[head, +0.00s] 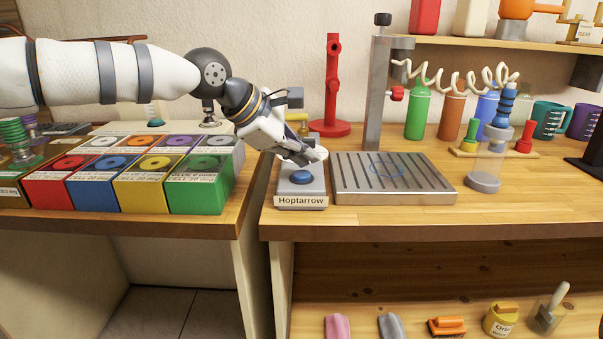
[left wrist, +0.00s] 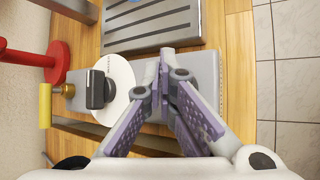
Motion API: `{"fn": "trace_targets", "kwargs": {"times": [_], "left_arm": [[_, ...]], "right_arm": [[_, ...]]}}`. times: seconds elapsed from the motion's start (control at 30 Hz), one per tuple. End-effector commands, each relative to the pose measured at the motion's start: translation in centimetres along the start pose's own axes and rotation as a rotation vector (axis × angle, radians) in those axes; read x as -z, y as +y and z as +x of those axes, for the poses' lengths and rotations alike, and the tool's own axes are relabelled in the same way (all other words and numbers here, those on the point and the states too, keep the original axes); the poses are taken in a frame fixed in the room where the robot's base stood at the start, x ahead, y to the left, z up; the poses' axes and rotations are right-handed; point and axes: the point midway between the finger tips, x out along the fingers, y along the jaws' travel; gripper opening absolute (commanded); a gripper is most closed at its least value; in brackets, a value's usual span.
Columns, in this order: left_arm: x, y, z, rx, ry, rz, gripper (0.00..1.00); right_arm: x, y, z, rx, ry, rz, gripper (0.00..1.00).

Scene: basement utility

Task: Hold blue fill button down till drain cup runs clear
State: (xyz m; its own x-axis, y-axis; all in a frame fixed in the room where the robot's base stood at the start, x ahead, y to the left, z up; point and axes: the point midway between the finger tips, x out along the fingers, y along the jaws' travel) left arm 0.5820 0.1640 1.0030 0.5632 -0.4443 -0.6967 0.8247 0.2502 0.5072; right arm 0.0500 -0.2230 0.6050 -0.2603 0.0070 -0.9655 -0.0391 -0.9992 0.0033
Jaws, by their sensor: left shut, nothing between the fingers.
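The blue button (head: 302,177) sits on the grey sloped box (head: 290,192) labelled "Hoptarrow", at the front edge of the right counter. My left gripper (head: 305,158) is shut and empty just above and behind the button in the head view; a small gap seems to show. In the left wrist view its closed fingers (left wrist: 164,62) lie over the grey box (left wrist: 206,72) and hide the button. A clear cylinder (head: 487,160) with a grey base and a blue ribbed part stands right of the tray; I cannot tell if it is the drain cup. My right gripper is not in view.
The slatted metal tray (head: 447,190), with a blue ring on it, adjoins the box. A white disc (left wrist: 122,76) and yellow-handled fitting (left wrist: 45,104) are close to my gripper. A red stand (head: 333,90) is behind. Colored boxes (head: 198,198) fill the left counter.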

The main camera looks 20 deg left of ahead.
Motion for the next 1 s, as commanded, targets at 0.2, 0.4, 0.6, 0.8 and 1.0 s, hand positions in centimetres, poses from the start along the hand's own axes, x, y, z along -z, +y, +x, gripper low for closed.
{"fn": "trace_targets", "kwargs": {"times": [0.2, 0.4, 0.6, 0.8, 1.0], "left_arm": [[-0.01, 0.00, 0.00, 0.000, 0.000, 0.000, 0.00], [-0.01, 0.00, 0.00, 0.000, 0.000, 0.000, 0.00], [0.09, -0.09, 0.12, 0.001, 0.000, 0.000, 0.00], [0.44, -0.43, 0.61, 0.000, -0.001, 0.000, 0.00], [0.42, -0.42, 0.59, -0.001, 0.000, 0.000, 0.00]], "right_arm": [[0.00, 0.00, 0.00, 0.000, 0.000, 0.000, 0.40], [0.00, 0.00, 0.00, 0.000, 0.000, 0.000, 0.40], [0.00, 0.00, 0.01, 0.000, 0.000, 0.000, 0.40], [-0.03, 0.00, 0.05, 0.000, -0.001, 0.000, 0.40], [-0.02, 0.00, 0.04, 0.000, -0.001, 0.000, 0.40]]}}
